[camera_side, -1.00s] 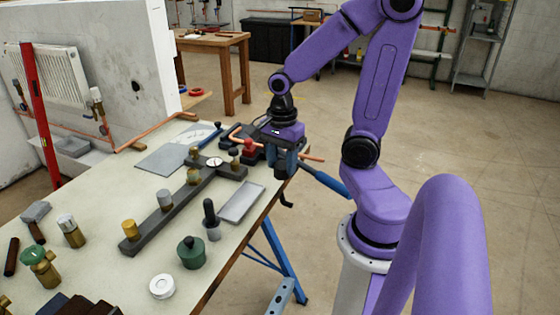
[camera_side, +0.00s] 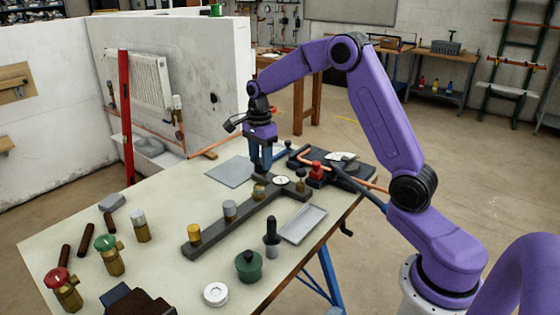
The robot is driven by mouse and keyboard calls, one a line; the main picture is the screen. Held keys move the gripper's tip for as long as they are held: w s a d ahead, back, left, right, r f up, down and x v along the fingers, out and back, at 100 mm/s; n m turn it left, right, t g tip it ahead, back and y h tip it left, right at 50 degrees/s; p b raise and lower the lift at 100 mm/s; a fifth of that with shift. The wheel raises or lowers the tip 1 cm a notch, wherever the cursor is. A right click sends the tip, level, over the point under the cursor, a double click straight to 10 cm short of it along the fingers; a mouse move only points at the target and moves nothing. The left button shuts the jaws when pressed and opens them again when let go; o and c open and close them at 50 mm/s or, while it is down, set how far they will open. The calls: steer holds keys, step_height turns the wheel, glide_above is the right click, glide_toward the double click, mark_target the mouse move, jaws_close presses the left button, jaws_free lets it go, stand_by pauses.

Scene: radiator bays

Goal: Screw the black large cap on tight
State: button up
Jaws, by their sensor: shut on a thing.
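My gripper (camera_side: 262,168) points straight down over the far end of the dark manifold bar (camera_side: 213,238). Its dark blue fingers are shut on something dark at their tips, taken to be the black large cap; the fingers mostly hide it. The fitting with brass just below and in front of the fingers (camera_side: 259,190) stands upright on the bar. Whether the held piece touches a fitting behind the fingers cannot be made out. A grey-topped fitting (camera_side: 230,210) and a brass-capped one (camera_side: 194,233) stand nearer along the bar.
A round gauge (camera_side: 282,181) and a dark-topped brass fitting (camera_side: 300,180) sit right of my gripper. A grey tray (camera_side: 303,224), a black-topped piece (camera_side: 272,236), a green pot (camera_side: 249,265) and a white ring (camera_side: 216,294) lie nearby. Valves (camera_side: 109,255) stand at the left.

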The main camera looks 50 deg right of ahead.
steer(key=shift+w+d+f, duration=0.1)
steer(key=shift+w+f, duration=0.35)
steer(key=shift+w, duration=0.35)
glide_above(258, 186)
steer(key=shift+f, duration=2.05)
steer(key=shift+f, duration=1.1)
steer(key=o, duration=1.1)
steer(key=shift+o, duration=0.2)
steer(key=shift+w, duration=0.1)
step_height(258, 186, up, 18)
steer(key=shift+f, duration=0.25)
